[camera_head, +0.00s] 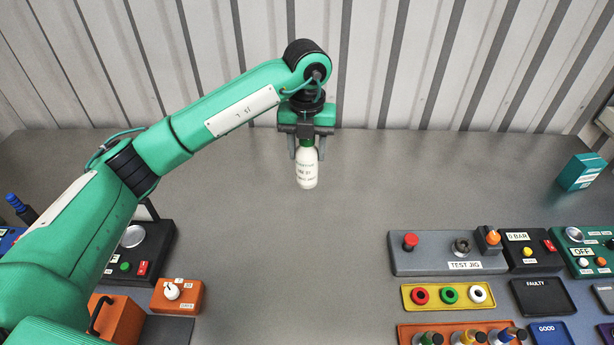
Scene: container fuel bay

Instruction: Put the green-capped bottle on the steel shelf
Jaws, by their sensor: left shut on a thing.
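The green-capped bottle (307,170) is white with dark print on its side. It hangs upright in my left gripper (306,149), which is shut around its top near the green cap. Open grey worktop shows around and below the bottle, and I cannot tell exactly how high above it the bottle is. The corrugated wall is behind it. No steel shelf that I can make out is in view. My right gripper is not in view.
The grey worktop (270,250) is clear in the middle. At right are a grey test jig (447,253), a yellow tray (448,295) with coloured rings, an orange rack (410,333) and a black tray (543,297). At left are an orange box (178,296) and a black panel.

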